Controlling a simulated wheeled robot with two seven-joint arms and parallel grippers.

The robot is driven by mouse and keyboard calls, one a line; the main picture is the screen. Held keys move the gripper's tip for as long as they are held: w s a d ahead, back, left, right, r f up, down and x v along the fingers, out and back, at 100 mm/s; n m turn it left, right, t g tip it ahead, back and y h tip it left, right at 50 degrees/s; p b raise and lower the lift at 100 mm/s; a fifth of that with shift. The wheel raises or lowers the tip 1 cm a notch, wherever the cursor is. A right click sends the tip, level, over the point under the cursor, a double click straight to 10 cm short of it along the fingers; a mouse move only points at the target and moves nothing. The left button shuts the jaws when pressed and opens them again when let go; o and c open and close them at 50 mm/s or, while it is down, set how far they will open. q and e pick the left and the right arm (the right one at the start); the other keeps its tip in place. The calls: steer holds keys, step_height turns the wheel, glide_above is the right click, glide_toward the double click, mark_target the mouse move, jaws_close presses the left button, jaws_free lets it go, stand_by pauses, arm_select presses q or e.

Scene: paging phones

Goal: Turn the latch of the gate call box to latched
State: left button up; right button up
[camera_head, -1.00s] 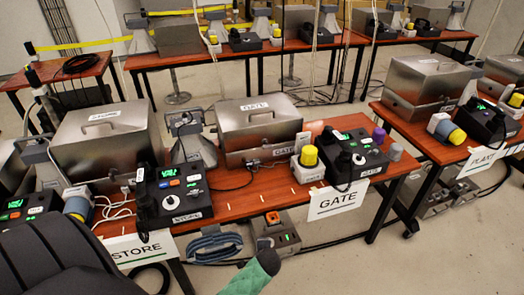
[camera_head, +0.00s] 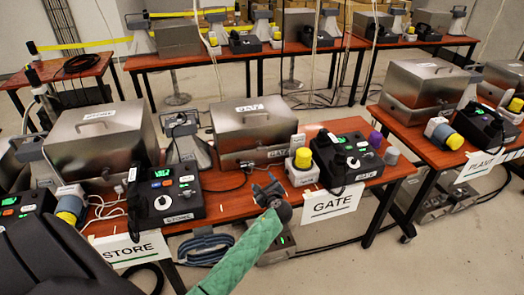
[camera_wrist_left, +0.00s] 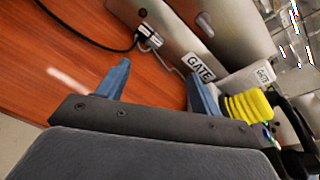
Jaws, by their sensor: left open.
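The gate call box (camera_head: 242,131) is a metal box with a lid handle and GATE labels, standing on the wooden table in the head view. Its GATE label and metal front (camera_wrist_left: 183,45) fill the upper middle of the left wrist view. A small grey fitting with a black cable (camera_wrist_left: 148,36) sits at its lower front; I cannot tell whether this is the latch, or how the latch is turned. My left gripper (camera_head: 268,188) is in front of the box at the table's front edge, open and empty. Its blue fingers (camera_wrist_left: 160,88) are spread, apart from the box. My right gripper is not in view.
Right of the box stand a yellow-capped unit (camera_head: 303,160) and a black GATE phone console (camera_head: 348,155). A black STORE console (camera_head: 165,190) is on the left. The GATE sign (camera_head: 332,203) hangs at the front edge. Bare wood (camera_wrist_left: 60,80) lies before the box.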

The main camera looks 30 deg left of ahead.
mark_target(262, 150)
arm_select(q)
steer(key=w+a+r+m, duration=0.1)
steer(key=w+m, duration=0.1)
steer(key=w, duration=0.1)
steer(key=w+a+r+m+t+y, duration=0.1)
steer(key=w+r+m, duration=0.1)
steer(key=w, duration=0.1)
steer(key=w+a+r+m+t, duration=0.1)
steer(key=w+a+m, duration=0.1)
steer(key=w, duration=0.1)
steer(key=shift+a+r+y, duration=0.1)
steer(key=shift+r+y, duration=0.05)
steer(key=shift+y, duration=0.25)
steer(key=shift+p+x, duration=0.5)
steer(key=shift+x, duration=0.5)
steer(key=p+x, duration=0.1)
steer(key=x, duration=0.2)
steer(key=shift+w+a, duration=0.1)
steer(key=shift+w, duration=0.05)
steer(key=shift+w+a, duration=0.45)
steer(key=shift+a, duration=0.1)
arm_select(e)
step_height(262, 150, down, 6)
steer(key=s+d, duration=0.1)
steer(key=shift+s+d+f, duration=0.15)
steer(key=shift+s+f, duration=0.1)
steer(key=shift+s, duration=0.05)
arm_select(q)
steer(key=shift+c, duration=0.3)
steer(key=c, duration=0.9)
